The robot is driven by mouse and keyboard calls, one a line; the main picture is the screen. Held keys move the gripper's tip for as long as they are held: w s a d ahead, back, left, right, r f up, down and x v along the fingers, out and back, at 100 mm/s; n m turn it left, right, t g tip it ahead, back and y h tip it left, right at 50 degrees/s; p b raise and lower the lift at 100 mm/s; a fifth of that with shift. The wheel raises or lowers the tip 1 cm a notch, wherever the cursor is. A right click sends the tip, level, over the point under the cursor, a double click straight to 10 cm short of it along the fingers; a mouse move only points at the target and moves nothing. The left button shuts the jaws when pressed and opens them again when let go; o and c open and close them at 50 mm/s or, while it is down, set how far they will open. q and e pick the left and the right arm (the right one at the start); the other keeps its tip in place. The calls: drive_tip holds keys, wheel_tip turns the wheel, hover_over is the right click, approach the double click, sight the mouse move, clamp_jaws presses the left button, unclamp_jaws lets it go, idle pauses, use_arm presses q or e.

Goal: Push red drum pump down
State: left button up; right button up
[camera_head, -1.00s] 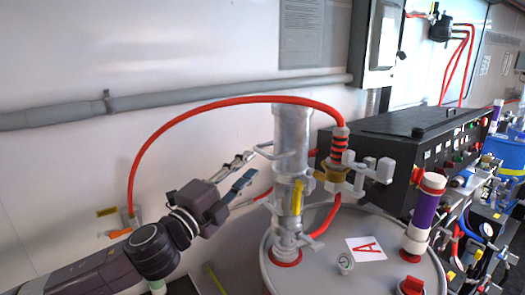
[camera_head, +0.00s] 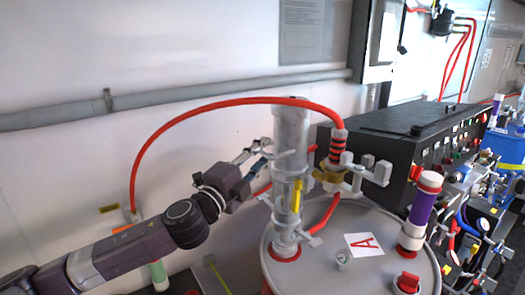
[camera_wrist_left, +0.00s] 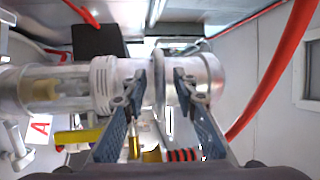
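The drum pump (camera_head: 290,130) is an upright silver cylinder with a red ring at its foot, standing on a grey drum (camera_head: 325,265) marked with a red A. A red hose (camera_head: 185,115) arches over it. My left gripper (camera_head: 254,155) is at the pump's upper left side, its fingers pointing at it. In the left wrist view the pump (camera_wrist_left: 105,85) lies sideways across the picture. The two fingers (camera_wrist_left: 160,82) are apart, on either side of a narrow bar or rim on the pump; contact is not clear. My right gripper is not in view.
A black control box (camera_head: 400,145) with buttons stands behind the drum. A purple and white cylinder (camera_head: 421,208) and a red cap (camera_head: 407,282) are on the drum's right side. A grey pipe (camera_head: 200,94) runs along the wall.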

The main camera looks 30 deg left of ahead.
use_arm(q)
drive_tip(key=shift+c, duration=0.7)
clamp_jaws()
